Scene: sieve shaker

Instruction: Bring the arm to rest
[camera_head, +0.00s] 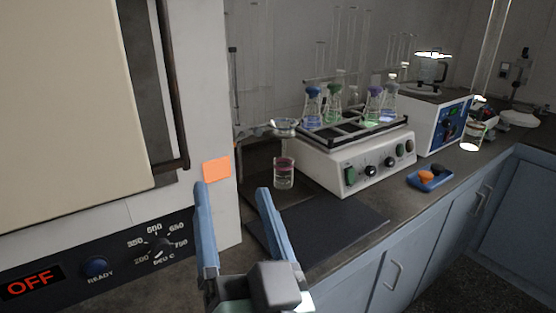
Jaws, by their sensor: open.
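My gripper (234,190) is in the lower middle of the head view. Its two blue fingers point away from me and stand wide apart, with nothing between them. It is above the counter, in front of the dark mat, and part of the mat is hidden behind it. The rest of my arm is mostly out of view.
A furnace with a dial panel (100,262) reading OFF stands close at left. A beaker with dark red liquid (284,176) stands beyond the mat (335,222). A white shaker (352,162) holds several flasks. A blue tray (428,181) lies near the counter edge.

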